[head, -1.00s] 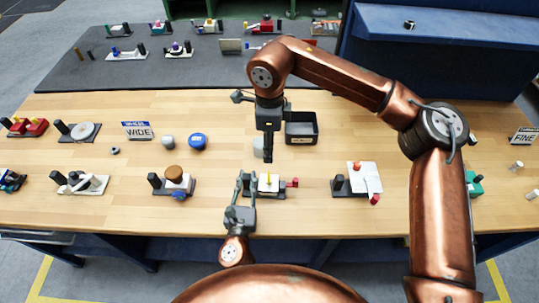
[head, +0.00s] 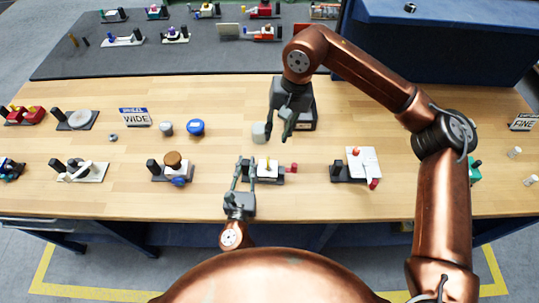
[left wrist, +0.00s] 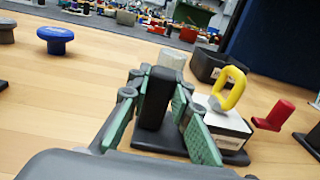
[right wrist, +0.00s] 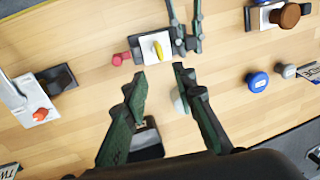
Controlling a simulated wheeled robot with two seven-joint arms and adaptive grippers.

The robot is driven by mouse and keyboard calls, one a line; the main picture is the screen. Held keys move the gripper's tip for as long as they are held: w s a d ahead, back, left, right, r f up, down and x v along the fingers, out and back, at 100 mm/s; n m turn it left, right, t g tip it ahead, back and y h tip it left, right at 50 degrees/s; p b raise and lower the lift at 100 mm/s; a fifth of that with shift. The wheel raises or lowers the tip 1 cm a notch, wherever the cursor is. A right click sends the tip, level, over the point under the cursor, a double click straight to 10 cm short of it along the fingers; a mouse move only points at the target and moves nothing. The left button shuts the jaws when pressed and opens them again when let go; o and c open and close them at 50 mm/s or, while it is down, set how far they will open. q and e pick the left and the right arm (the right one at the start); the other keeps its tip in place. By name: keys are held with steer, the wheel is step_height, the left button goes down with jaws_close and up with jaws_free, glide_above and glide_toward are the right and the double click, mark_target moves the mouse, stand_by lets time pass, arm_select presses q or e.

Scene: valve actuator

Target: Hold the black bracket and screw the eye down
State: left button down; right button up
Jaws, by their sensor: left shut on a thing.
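The black bracket (left wrist: 157,97) stands upright at the left end of a dark base. My left gripper (head: 245,168) is shut on it, with a green-padded finger on either side in the left wrist view (left wrist: 155,112). The yellow eye (left wrist: 229,88) stands upright on the white block (left wrist: 222,127) beside the bracket. The eye also shows in the right wrist view (right wrist: 158,48). My right gripper (right wrist: 160,75) is open and empty. In the head view it hangs above and behind the block (head: 280,132), apart from the eye.
A red handle (head: 291,168) sticks out right of the block. A grey knob (head: 259,132) and a black bin (head: 308,126) are behind it, near my right gripper. A blue knob (head: 196,127) stands left. Another white-block assembly (head: 364,160) is on the right.

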mark_target(268, 160)
steer(key=shift+n, duration=0.3)
steer(key=f, duration=0.4)
steer(key=a+f, duration=0.1)
steer(key=f, duration=0.3)
steer(key=a+f, duration=0.1)
steer(key=f, duration=0.3)
steer(key=shift+a, duration=0.15)
steer(key=shift+r, duration=0.1)
jaws_close()
steer(key=shift+s, duration=0.1)
